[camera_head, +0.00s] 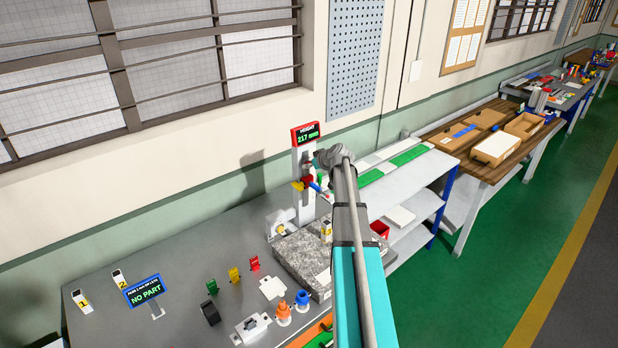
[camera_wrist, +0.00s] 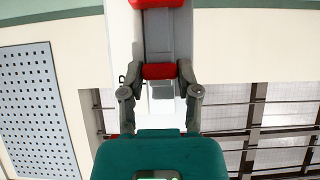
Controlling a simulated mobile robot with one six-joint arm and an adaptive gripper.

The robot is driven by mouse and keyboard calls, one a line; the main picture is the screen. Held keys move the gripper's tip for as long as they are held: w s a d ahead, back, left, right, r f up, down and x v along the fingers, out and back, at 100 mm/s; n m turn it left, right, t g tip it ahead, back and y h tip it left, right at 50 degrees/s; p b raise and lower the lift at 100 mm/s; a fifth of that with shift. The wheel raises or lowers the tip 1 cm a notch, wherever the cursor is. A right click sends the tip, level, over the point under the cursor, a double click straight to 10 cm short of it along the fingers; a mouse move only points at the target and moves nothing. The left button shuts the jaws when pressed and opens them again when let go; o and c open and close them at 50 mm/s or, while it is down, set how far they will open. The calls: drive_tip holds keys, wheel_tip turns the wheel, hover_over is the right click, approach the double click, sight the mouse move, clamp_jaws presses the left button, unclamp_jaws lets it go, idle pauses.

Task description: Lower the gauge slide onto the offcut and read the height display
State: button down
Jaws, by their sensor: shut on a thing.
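The height gauge has a pale upright column (camera_head: 305,205) and a red-framed display (camera_head: 307,134) on top reading 217 mm. Its red slide (camera_head: 308,180) sits partway up the column, well above the grey granite plate (camera_head: 300,252). In the wrist view, the red slide (camera_wrist: 158,71) lies between the two fingertips of my gripper (camera_wrist: 160,72), which is shut on it. In the head view, my arm hides part of the gripper and the plate. I cannot pick out the offcut for sure; small pale pieces lie on the plate near my arm.
A blue-framed sign (camera_head: 145,290) reading NO PART stands on the grey bench (camera_head: 190,255). White shelving (camera_head: 410,205) is to the right.

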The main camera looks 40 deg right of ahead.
sight(310, 181)
drive_tip(key=shift+f+b, duration=0.65)
drive_tip(key=shift+f, duration=0.25)
drive_tip(key=shift+f+b, duration=1.35)
drive_tip(key=shift+b, duration=0.15)
drive_tip(key=shift+a+f, duration=0.1)
drive_tip(key=shift+f, duration=0.1)
drive_tip(key=shift+f+b, duration=1.3)
drive_tip(key=shift+b, duration=0.2)
drive_tip(key=shift+f, duration=0.1)
drive_tip(key=shift+f+b, duration=1.45)
drive_tip(key=shift+b, duration=0.05)
drive_tip(key=shift+f+b, duration=0.8)
drive_tip(key=shift+b, duration=0.05)
idle(1.4)
